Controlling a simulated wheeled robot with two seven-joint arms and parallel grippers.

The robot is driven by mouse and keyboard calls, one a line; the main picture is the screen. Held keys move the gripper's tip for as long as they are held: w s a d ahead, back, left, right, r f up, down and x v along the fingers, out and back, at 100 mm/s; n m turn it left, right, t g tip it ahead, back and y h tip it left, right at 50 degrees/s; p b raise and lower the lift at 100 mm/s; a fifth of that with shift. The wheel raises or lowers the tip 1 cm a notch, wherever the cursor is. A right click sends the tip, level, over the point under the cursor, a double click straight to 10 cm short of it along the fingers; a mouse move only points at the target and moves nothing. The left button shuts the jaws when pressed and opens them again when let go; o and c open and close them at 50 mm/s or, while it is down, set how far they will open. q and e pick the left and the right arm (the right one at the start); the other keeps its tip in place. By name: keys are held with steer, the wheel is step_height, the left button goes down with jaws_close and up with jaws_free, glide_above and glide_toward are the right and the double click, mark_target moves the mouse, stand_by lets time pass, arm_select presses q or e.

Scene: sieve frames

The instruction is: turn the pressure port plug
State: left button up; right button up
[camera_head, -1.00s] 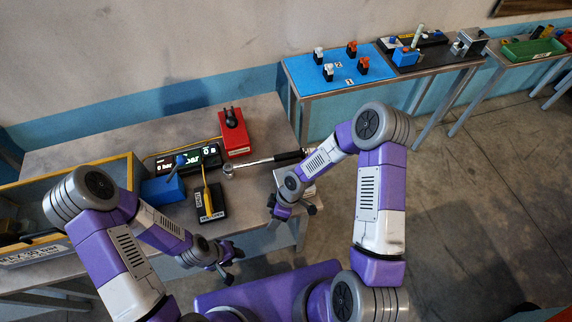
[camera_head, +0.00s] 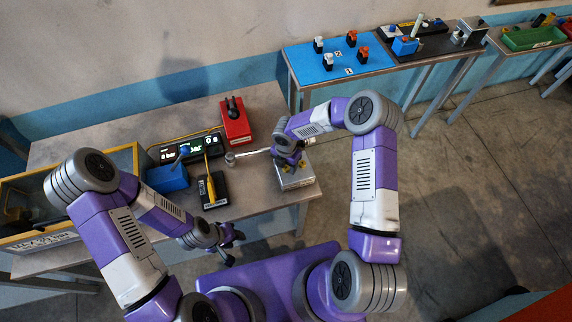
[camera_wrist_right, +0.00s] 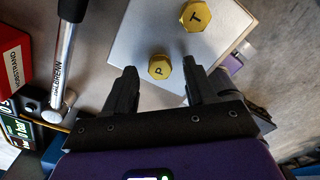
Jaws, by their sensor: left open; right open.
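The pressure port plug (camera_wrist_right: 159,67) is a small brass hex plug marked P on a pale flat block (camera_wrist_right: 135,40), which also shows in the head view (camera_head: 293,180). A second brass hex plug (camera_wrist_right: 196,16) marked T sits on the same block, farther up in the wrist view. My right gripper (camera_wrist_right: 157,82) is open, its fingertips on either side of the P plug in the picture; I cannot tell whether they touch it. It also shows over the block in the head view (camera_head: 288,160). My left gripper (camera_head: 228,241) is open and empty in front of the table edge.
A wrench (camera_wrist_right: 64,60) lies left of the block. A red box (camera_head: 236,122), a display unit (camera_head: 188,148), a blue block (camera_head: 167,178) and a black-and-yellow device (camera_head: 214,190) stand on the table (camera_head: 110,122). More benches stand at the back right.

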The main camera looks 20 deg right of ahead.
steer(key=shift+f, duration=0.35)
jaws_close()
steer(key=m+b, duration=0.4)
steer(key=shift+f, duration=0.15)
steer(key=m+b, duration=0.4)
steer(key=m, duration=0.2)
steer(key=m+b, duration=0.3)
steer(key=m, duration=0.2)
steer(key=shift+b, duration=0.3)
steer(key=shift+m+b, duration=0.9)
steer(key=shift+m, duration=1.5)
steer(key=shift+r, duration=0.2)
